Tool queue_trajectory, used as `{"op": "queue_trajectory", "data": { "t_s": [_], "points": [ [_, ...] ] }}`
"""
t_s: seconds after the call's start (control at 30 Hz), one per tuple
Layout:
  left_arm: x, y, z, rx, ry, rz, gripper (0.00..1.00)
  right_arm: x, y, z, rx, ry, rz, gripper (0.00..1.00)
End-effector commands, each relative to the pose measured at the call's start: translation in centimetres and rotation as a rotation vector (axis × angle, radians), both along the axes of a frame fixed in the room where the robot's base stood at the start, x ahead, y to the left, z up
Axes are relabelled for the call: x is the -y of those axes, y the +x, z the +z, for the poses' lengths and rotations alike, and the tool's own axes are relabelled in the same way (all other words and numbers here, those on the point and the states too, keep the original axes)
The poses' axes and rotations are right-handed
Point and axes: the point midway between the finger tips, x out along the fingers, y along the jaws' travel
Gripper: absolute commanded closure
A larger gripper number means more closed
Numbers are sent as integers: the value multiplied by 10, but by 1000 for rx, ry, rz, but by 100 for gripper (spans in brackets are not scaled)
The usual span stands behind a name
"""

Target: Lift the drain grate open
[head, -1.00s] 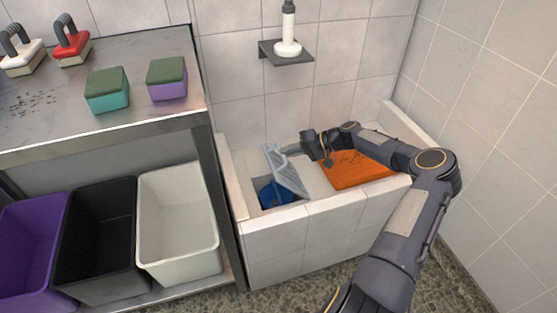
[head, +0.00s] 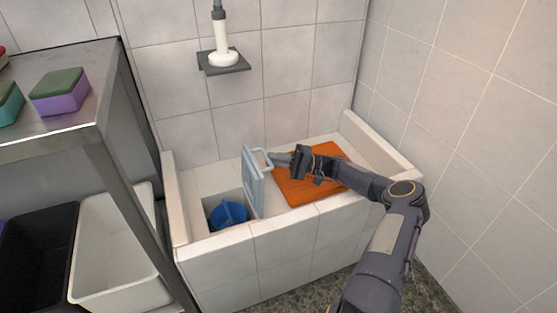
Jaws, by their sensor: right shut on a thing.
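The drain grate (head: 253,182) is a light blue-grey panel in the tiled tub. It stands up nearly vertical along the right edge of a square drain opening (head: 207,204). A blue round thing (head: 229,215) sits down in the opening. My right gripper (head: 274,158) is at the grate's upper right side, shut on the grate's handle (head: 264,157). The fingertips are small and partly merge with the handle. My left gripper is not in view.
An orange mat (head: 296,188) lies in the tub right of the grate, under my right forearm. The tub's rim (head: 290,222) runs along the front. A metal shelf (head: 70,130) with sponges and bins stands at left. A white bottle-like thing (head: 221,40) stands on a wall ledge.

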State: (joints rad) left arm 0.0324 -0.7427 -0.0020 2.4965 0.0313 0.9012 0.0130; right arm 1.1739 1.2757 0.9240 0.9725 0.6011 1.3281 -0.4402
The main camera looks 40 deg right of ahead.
Motion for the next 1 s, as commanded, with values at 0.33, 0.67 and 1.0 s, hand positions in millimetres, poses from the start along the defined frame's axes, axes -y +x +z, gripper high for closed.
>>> {"op": "queue_trajectory", "data": {
  "t_s": [0.33, 0.67, 1.0],
  "points": [
    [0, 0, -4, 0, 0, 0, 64, -3, 0, -9, -8, -8, 1, 100],
    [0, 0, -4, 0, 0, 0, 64, -4, -1, -11, -13, -9, 3, 81],
    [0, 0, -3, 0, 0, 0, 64, -3, 0, -8, -7, -6, 1, 66]
  ]
}}
